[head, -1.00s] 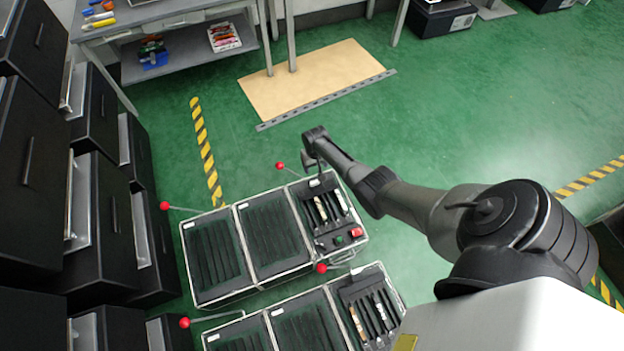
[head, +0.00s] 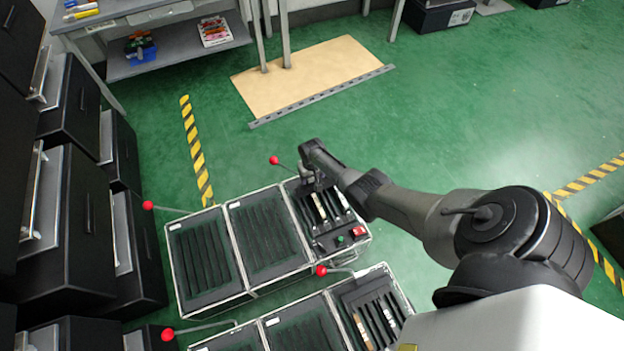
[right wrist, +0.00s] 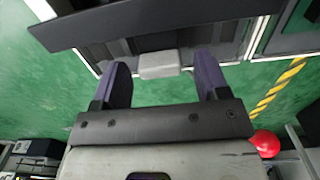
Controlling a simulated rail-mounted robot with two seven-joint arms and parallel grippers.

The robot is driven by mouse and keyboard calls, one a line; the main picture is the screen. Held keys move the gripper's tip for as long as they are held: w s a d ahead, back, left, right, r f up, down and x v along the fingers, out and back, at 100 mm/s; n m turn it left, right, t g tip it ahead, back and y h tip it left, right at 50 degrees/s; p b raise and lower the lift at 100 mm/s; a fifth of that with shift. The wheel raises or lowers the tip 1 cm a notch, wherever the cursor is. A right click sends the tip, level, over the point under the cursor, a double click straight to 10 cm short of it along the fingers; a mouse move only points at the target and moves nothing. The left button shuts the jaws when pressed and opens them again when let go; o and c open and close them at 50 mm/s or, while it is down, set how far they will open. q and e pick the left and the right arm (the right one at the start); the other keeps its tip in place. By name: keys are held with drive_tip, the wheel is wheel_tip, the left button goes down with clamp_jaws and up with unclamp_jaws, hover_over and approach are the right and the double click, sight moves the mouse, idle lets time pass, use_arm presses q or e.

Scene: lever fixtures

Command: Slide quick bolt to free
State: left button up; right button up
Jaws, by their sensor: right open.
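A light grey block (right wrist: 159,65), possibly the quick bolt, sits on the edge of the dark panel of the lever fixture (head: 335,238). My right gripper (right wrist: 161,72) is open, with one purple-grey finger on each side of the block and visible gaps between. In the head view, my right gripper (head: 307,176) is over the far edge of the fixture's right section and hides the block there. A red ball knob on a rod (head: 273,160) stands just left of the gripper; a red ball also shows in the right wrist view (right wrist: 265,143). My left gripper is out of view.
A second lever fixture (head: 255,318) lies nearer to me, with red knobs (head: 321,270) close by. Black drawer cabinets (head: 85,215) line the left. A grey workbench (head: 180,45) stands at the back. Green floor (head: 440,140) is open beyond my arm.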

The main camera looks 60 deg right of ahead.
drive_tip(key=shift+s+f, duration=0.1)
drive_tip(key=shift+f, duration=0.15)
